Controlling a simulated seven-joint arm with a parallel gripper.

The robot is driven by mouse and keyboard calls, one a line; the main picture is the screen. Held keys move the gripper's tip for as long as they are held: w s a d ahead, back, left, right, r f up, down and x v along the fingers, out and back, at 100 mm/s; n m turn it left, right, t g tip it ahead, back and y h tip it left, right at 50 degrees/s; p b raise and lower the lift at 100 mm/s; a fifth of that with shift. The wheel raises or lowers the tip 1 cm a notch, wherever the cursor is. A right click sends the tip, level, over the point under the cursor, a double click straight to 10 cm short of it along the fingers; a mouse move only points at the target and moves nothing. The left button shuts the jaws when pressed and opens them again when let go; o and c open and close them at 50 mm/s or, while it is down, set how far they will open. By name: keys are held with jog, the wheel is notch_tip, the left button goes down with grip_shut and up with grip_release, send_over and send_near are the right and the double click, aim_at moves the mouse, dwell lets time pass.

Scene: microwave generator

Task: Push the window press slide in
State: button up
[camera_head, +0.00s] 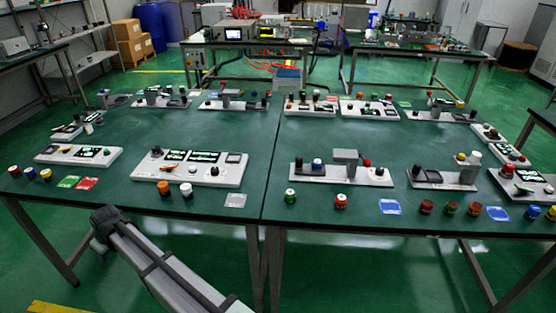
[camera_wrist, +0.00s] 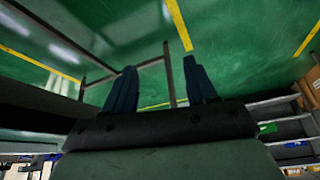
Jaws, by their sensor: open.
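I cannot tell for sure which part is the window press slide. Grey raised blocks stand on several panels in the head view: a grey block (camera_head: 346,157) on the front right-middle white panel (camera_head: 310,178), and a grey block (camera_head: 432,176) on the panel to its right. Smaller ones stand on the back panels, such as a grey block (camera_head: 152,95) at the back left. My gripper (camera_wrist: 160,68) shows in the wrist view with its two dark fingers apart and nothing between them. It faces the green floor, away from the panels. In the head view my arm is below the table's front edge at left.
Two green tables (camera_head: 220,130) meet at a middle seam. Loose knobs and buttons, such as an orange one (camera_head: 164,188) and a white one (camera_head: 186,189), line the front edge. Coloured cards lie among them. The middle of each tabletop is clear.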

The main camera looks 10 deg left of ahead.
jog(key=w+a+r+m, duration=0.1)
jog(key=w+a+r, duration=0.1)
jog(key=w+r, duration=0.8)
jog(key=w+d+r+m+t, duration=0.1)
jog(key=w+d+r+m, duration=0.2)
jog(key=w+d+r, duration=0.45)
notch_tip(320, 180, up, 5)
jog(key=m+g+h, duration=0.2)
jog(key=m+h, duration=0.3)
jog(key=m, duration=0.9)
send_over(300, 157)
notch_tip(300, 157, down, 13)
jog(key=shift+a+f, duration=0.1)
jog(key=shift+f, duration=0.1)
grip_shut()
